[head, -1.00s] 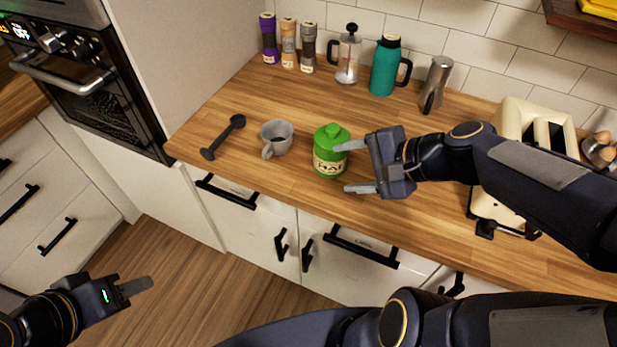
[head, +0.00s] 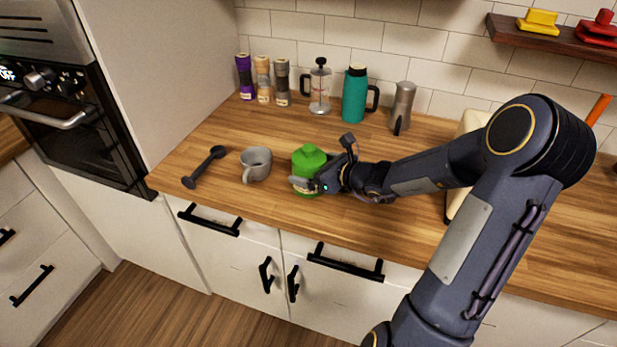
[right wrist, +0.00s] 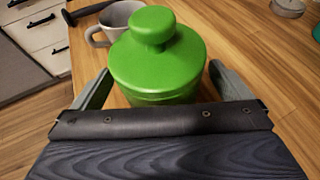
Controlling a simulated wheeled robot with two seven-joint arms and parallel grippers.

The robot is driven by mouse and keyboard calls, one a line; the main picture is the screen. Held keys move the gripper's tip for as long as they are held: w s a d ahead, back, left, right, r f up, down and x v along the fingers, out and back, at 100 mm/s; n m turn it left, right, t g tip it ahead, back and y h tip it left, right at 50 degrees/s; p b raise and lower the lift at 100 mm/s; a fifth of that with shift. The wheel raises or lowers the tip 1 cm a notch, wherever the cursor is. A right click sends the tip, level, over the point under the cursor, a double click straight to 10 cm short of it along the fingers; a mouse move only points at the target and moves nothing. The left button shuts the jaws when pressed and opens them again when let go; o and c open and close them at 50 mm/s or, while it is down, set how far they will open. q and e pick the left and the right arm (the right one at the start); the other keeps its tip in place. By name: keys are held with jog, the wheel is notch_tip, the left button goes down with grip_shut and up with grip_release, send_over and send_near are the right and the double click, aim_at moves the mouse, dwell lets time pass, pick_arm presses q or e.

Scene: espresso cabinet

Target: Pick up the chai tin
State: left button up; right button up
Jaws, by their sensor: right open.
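The chai tin (head: 308,158) is green with a knobbed lid and stands upright on the wooden counter. It also shows large in the right wrist view (right wrist: 158,62). My right gripper (head: 318,177) is at the tin's right side, and hides part of its lower body. In the right wrist view the right gripper (right wrist: 162,88) is open, with one finger on each side of the tin. Whether the fingers touch it cannot be told. My left gripper is not in view.
A grey mug (head: 256,164) and a dark dumbbell-shaped tool (head: 204,167) lie left of the tin. Behind stand several grinders (head: 263,80), a French press (head: 319,88), a teal flask (head: 355,95) and a steel pot (head: 402,107). A cream toaster (head: 470,150) is partly hidden by my arm.

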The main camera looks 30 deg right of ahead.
jog(key=shift+w+a+f, duration=0.25)
jog(key=shift+w, duration=0.35)
jog(key=shift+r, duration=0.1)
jog(key=c, duration=1.3)
